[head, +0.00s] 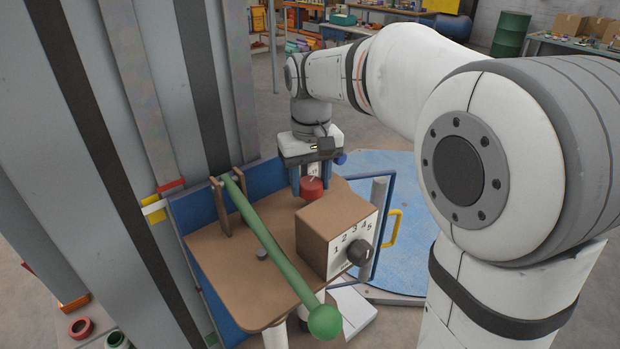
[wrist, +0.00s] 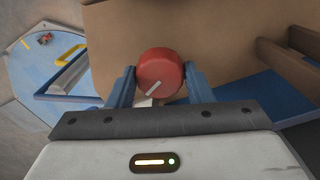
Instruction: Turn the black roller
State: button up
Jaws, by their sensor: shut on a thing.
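My gripper (head: 311,180) points down over the brown panel and is shut on a red round knob (head: 312,189). In the wrist view the red knob (wrist: 160,74) sits between the two blue fingers, with a white pointer line running towards its lower left. I make out no part that is clearly a black roller. A black knob (head: 359,253) is on the white face of a brown box, beside the numbers 1 to 5, apart from my gripper.
A green lever (head: 265,240) with a ball end slants across the brown panel (head: 225,265), left of the box (head: 325,225). A yellow handle (head: 393,228) and a blue frame stand to the right. Grey columns rise at the left. A blue round platform (head: 410,255) lies beyond.

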jog(key=n, duration=0.5)
jog(key=shift+r+n, duration=0.1)
jog(key=shift+n, duration=0.2)
jog(key=n, duration=0.5)
jog(key=shift+n+p, duration=0.3)
jog(key=shift+n, duration=0.1)
jog(key=o, duration=1)
notch_tip(320, 180, up, 8)
jog(key=shift+f, duration=0.15)
